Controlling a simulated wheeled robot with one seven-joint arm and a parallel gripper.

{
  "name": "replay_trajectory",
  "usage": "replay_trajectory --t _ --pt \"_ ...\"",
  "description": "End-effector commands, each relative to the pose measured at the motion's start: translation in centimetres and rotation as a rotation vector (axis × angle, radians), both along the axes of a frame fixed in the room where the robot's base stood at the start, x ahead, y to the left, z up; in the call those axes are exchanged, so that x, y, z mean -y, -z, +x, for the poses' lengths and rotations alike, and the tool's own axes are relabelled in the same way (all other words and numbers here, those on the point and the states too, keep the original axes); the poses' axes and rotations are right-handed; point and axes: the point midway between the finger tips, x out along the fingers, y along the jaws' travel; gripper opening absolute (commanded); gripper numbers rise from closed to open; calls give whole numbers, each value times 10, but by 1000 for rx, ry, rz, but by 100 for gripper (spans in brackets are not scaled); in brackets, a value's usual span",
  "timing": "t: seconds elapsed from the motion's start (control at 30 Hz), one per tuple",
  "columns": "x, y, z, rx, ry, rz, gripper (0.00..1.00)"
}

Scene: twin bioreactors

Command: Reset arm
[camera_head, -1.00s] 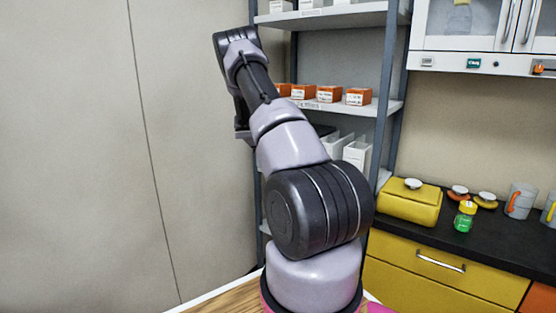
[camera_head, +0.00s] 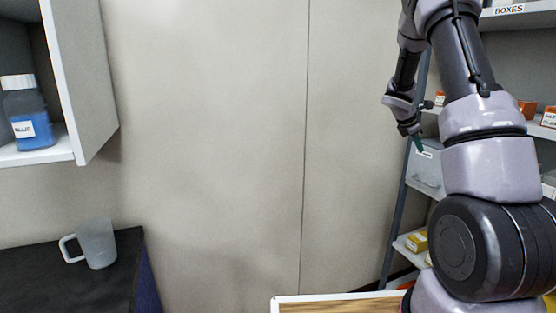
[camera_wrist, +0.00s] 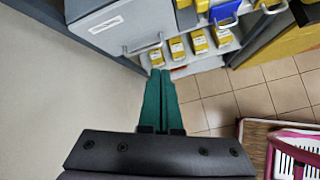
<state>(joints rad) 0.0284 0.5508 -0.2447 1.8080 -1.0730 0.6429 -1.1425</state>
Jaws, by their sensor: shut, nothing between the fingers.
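My gripper (camera_wrist: 160,76) shows in the wrist view with its two green fingers side by side, shut and with nothing between them. It points down over the tiled floor, in front of a shelf with yellow boxes (camera_wrist: 199,41). In the head view my gripper (camera_head: 418,144) hangs at the end of my arm, small, at the right in front of the shelf unit. My arm fills the right side of that view, raised and bent.
A shelf unit (camera_head: 398,200) with boxes stands behind my arm. A grey bin (camera_wrist: 120,25) is close beside my gripper. At left are a dark counter (camera_head: 70,290) with a mug (camera_head: 97,244) and a wall cabinet (camera_head: 88,80) holding a blue bottle (camera_head: 27,115). Bare wall lies between.

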Motion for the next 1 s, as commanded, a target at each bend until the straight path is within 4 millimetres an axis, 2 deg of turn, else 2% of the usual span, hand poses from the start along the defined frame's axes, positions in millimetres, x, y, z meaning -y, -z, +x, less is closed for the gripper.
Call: replay_trajectory --t 0.03,0.2,0.4,0.5,0.63,0.8,0.9,1.0 --pt "-13 -26 -13 76 75 58 0" --pt "-59 -85 -64 297 357 280 0" --pt "-117 -140 -133 501 672 555 0" --pt "-147 -161 -170 577 827 696 0" --pt "-186 -181 -219 648 1024 879 0" --pt "-235 -196 -284 689 1277 1111 0" --pt "-258 -200 -315 688 1401 1223 0" --pt "-275 -200 -337 677 1495 1303 0"
